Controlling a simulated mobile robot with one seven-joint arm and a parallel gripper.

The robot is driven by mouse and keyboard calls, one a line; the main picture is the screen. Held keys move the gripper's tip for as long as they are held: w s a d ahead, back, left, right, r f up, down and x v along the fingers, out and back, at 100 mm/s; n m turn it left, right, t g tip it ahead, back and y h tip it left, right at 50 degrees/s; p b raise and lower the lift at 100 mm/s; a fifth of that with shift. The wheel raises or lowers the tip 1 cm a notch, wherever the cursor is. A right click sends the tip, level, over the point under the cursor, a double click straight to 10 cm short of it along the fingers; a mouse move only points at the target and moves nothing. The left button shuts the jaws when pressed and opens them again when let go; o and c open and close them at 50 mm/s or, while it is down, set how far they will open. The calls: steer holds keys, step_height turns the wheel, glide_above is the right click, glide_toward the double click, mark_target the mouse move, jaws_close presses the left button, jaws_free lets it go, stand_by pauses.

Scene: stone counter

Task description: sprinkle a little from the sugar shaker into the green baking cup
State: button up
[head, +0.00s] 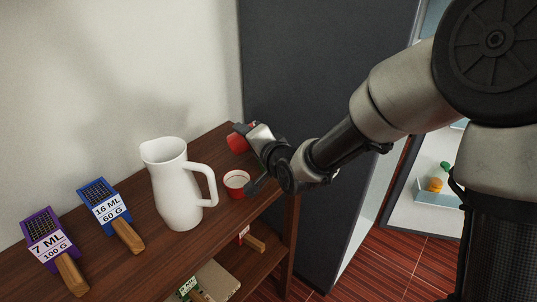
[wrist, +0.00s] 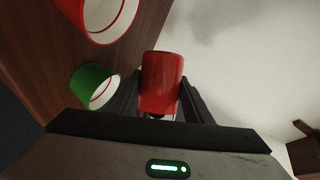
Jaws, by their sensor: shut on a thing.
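My gripper (head: 250,134) is over the far end of the wooden counter and shut on a red shaker (wrist: 161,82). In the wrist view the shaker sits between the two dark fingers. In the head view only part of the red shaker (head: 237,143) shows past the gripper, and it looks tilted. The green baking cup (wrist: 87,80), white inside, is beside the left finger in the wrist view. In the head view I do not see the green cup; the gripper and arm cover that area. I cannot tell whether anything is coming out of the shaker.
A red cup (head: 236,178) with a white inside stands close by; it also shows in the wrist view (wrist: 92,32). A wall runs behind.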

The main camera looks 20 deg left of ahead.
steer(key=shift+f+m+y, duration=0.3)
steer(key=shift+m+y, duration=0.2)
steer(key=shift+m, duration=0.1)
stand_by(1.8)
steer(key=shift+r+m+y+p, duration=0.4)
steer(key=shift+m+p, duration=0.05)
steer(key=shift+m, duration=0.25)
stand_by(1.8)
steer(key=shift+f+m+y+b, duration=0.3)
steer(key=shift+f+m+b, duration=0.05)
steer(key=shift+m, duration=0.25)
stand_by(1.9)
steer(key=shift+d+r, duration=0.1)
stand_by(0.5)
